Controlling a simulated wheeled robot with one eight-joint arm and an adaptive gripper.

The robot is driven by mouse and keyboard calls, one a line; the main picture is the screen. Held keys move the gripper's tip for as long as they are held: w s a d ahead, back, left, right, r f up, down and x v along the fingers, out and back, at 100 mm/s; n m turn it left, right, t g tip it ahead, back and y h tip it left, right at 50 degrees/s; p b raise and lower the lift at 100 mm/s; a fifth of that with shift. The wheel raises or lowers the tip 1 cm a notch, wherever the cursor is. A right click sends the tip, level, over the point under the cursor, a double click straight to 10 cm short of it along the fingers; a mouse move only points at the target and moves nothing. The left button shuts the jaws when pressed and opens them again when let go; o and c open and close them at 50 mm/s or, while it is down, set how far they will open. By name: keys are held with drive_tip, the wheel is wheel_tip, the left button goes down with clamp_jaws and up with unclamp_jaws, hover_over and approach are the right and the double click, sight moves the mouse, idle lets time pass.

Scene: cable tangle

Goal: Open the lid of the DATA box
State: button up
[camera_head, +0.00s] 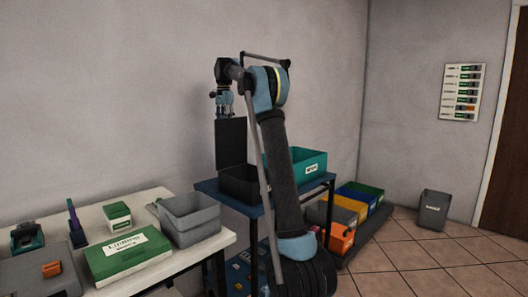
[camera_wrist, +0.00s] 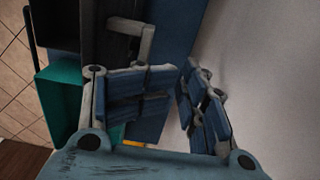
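A black box (camera_head: 240,187) stands on the blue table, with a dark lid panel (camera_head: 231,143) upright above its left side. I cannot read a DATA label on it. My gripper (camera_head: 222,112) hangs pointing down by the lid's upper edge. In the wrist view, the two blue-padded fingers of my gripper (camera_wrist: 180,85) are a little apart, with nothing seen between them. A dark panel with a grey bent handle (camera_wrist: 147,42) shows beyond the left finger, apart from the pads. Whether any finger touches the lid is hidden.
A teal bin (camera_head: 310,166) stands right of the black box on the blue table (camera_head: 207,187). Coloured bins (camera_head: 352,205) and a grey bin (camera_head: 433,210) stand right.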

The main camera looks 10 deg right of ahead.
drive_tip(key=s+d, duration=0.8)
drive_tip(key=s, duration=0.3)
drive_tip(key=s+d+f, duration=0.6)
drive_tip(key=s+f, duration=0.3)
drive_tip(key=shift+f, duration=0.25)
drive_tip(key=shift+s+d, duration=0.1)
drive_tip(key=shift+s, duration=0.1)
